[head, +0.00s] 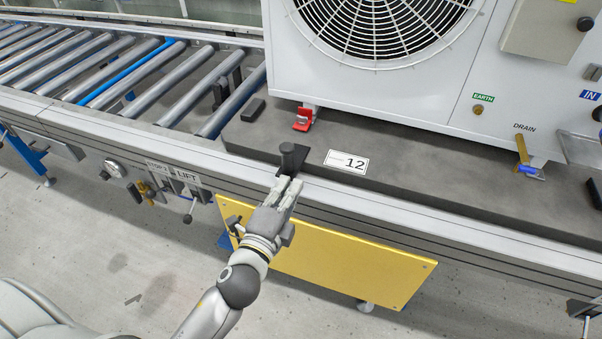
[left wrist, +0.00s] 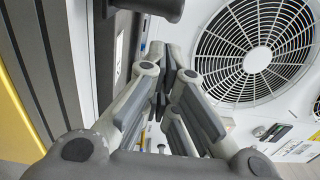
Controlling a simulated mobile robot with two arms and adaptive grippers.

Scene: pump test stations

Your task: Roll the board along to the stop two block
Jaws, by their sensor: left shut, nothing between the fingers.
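The dark grey board (head: 400,178) lies on the roller conveyor and carries a large white unit with a fan (head: 380,25). A plate marked 12 (head: 347,162) is on it. A short black post handle (head: 291,156) stands at its front edge near the left end. My left gripper (head: 291,183) is shut and empty, its fingertips just in front of the post; I cannot tell whether they touch. In the left wrist view its fingers (left wrist: 165,75) are close together, with a dark cylinder (left wrist: 155,6) above. A dark upright block (head: 222,92) shows between the rollers, left of the board. My right gripper is not in view.
Bare rollers (head: 180,98), one of them blue (head: 125,72), run to the left. On the front rail are a gauge (head: 113,168) and levers marked STOP and LIFT (head: 187,178). A yellow panel (head: 340,262) hangs below. A red clamp (head: 303,118) holds the unit's foot.

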